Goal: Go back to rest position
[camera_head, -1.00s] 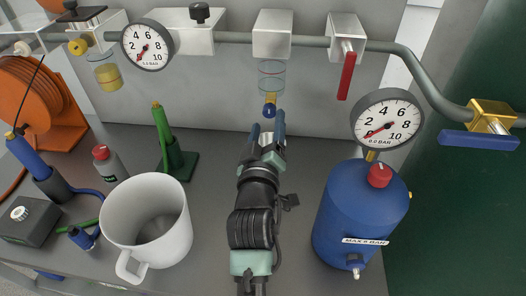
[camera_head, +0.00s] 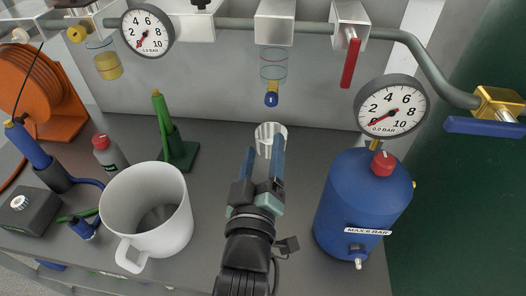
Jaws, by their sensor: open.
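My gripper (camera_head: 264,151) is open in the middle of the head view, its two blue fingers pointing away from me over the bench. A small clear cup (camera_head: 269,131) shows at and just beyond the fingertips, partly hidden by them. I cannot tell whether the fingers touch it. Above it, a clear bowl (camera_head: 273,66) with a blue drain (camera_head: 271,99) hangs from the grey pipe, apart from the gripper.
A white mug (camera_head: 147,215) stands left of my arm. A blue tank (camera_head: 359,205) with a gauge (camera_head: 391,107) stands right. A green stand (camera_head: 176,150), a grey bottle (camera_head: 108,155) and an orange reel (camera_head: 45,90) are farther left. A red lever (camera_head: 350,63) hangs from the pipe.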

